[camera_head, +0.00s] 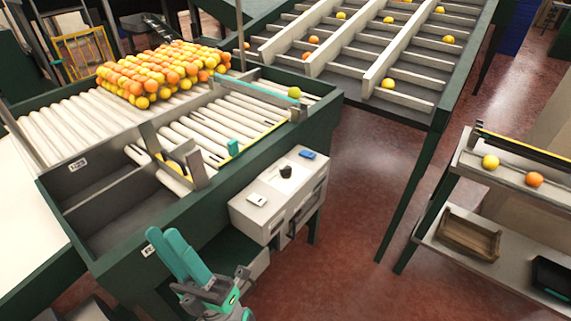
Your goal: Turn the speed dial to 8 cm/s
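A light-grey control box (271,198) stands against the front of the green sorting machine. A dark round knob (286,171), which looks like the dial, sits on its top face. Its pointer and any scale markings are too small to read. My gripper (231,284) is at the bottom of the view, below and left of the box, apart from the knob. Its fingers are too small and overlapped to tell whether they are open or shut.
A small blue item (307,154) and a white item (257,200) are on the box top. A roller bed (70,128) carries piled oranges (165,72). A shelf (455,240) with a wooden crate (467,233) stands right. Red floor (350,215) is clear between.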

